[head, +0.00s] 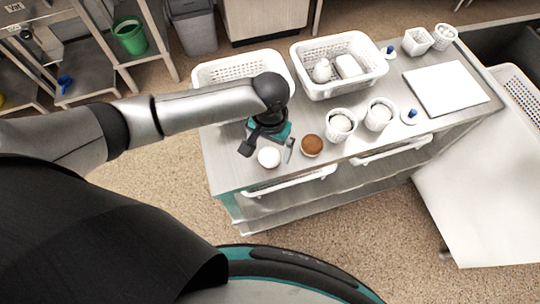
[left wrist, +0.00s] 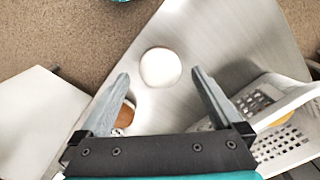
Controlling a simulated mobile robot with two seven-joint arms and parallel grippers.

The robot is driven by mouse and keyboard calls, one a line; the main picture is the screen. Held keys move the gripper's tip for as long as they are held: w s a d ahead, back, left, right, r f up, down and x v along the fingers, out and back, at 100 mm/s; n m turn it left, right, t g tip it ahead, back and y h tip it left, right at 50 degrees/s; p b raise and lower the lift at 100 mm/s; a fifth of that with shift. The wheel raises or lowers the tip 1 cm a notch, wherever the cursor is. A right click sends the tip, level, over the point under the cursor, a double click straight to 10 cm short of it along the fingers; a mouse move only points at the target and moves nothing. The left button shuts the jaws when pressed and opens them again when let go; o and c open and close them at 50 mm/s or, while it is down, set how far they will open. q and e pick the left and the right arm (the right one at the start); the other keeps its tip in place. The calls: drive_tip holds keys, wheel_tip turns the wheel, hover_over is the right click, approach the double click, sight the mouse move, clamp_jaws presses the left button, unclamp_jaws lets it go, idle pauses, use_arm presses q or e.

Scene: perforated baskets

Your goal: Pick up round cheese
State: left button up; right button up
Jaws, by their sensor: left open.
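A white round cheese (head: 269,157) lies on the metal table near its front left edge. In the left wrist view the white round cheese (left wrist: 160,67) sits ahead of and between the two fingertips, with bare table around it. My left gripper (head: 267,150) is open and empty, pointing down just behind the cheese in the head view. In the left wrist view the fingers of my left gripper (left wrist: 160,74) are spread wide. A brown round piece (head: 312,145) lies to the right; the left finger partly hides this brown piece (left wrist: 126,117) in the wrist view.
A white perforated basket (head: 225,70) stands behind my gripper, partly hidden by my arm. Another basket (head: 375,73) holds white pieces. Small white cups (head: 341,137) stand to the right, with a white board (head: 446,90) beyond. The table's front edge is close to the cheese.

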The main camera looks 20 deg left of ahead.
sight(270, 155)
use_arm(q)
drive_tip(key=shift+f, duration=1.55)
drive_tip(key=shift+c, duration=0.2)
drive_tip(key=shift+w+r, duration=0.1)
drive_tip(key=shift+r, duration=0.05)
drive_tip(key=c, duration=1.5)
